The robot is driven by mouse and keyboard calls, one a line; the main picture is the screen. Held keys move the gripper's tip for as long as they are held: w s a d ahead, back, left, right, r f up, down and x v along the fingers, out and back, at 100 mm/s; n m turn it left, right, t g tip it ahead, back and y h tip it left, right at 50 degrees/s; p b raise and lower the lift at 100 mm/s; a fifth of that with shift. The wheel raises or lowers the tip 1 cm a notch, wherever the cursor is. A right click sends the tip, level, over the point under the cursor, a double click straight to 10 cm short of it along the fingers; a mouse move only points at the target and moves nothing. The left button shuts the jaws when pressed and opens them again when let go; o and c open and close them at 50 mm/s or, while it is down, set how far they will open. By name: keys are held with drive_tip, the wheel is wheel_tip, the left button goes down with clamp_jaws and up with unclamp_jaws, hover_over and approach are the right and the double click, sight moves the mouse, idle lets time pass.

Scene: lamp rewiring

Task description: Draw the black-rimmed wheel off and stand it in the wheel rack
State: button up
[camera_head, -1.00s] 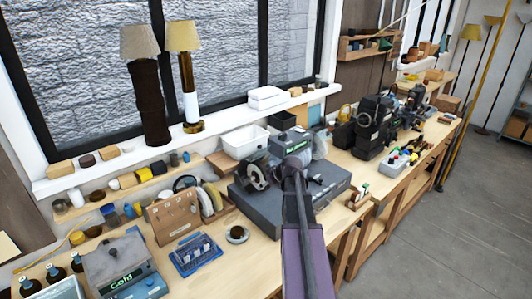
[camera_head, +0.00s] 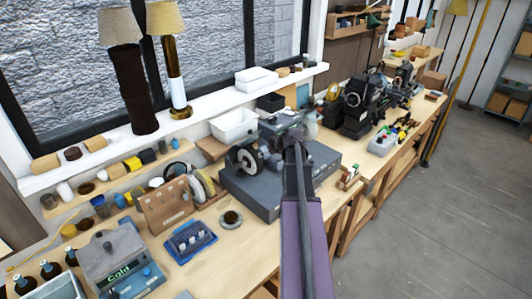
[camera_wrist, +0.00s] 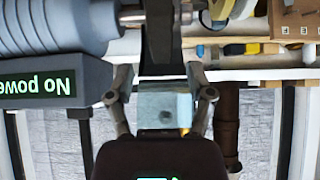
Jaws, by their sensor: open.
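The black-rimmed wheel (camera_head: 243,158) sits on the left side of the grey bench machine, with its pale-centred face toward the head camera. In the upside-down wrist view its dark rim (camera_wrist: 162,45) shows edge-on, on the metal spindle (camera_wrist: 205,6). My gripper (camera_wrist: 160,82) is open, with one finger on either side of the rim's edge; I cannot tell whether they touch it.
The machine's display (camera_wrist: 40,88) reads "No power". A small round dish (camera_head: 231,219) and a blue tray (camera_head: 190,243) lie in front of the rack. A white bin (camera_head: 234,126) stands behind the machine. Two lamps (camera_head: 170,60) stand on the sill.

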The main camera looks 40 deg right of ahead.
sight(257, 157)
drive_tip(key=shift+b+x, duration=2.6)
drive_tip(key=shift+x, duration=1.25)
drive_tip(key=c, duration=0.9)
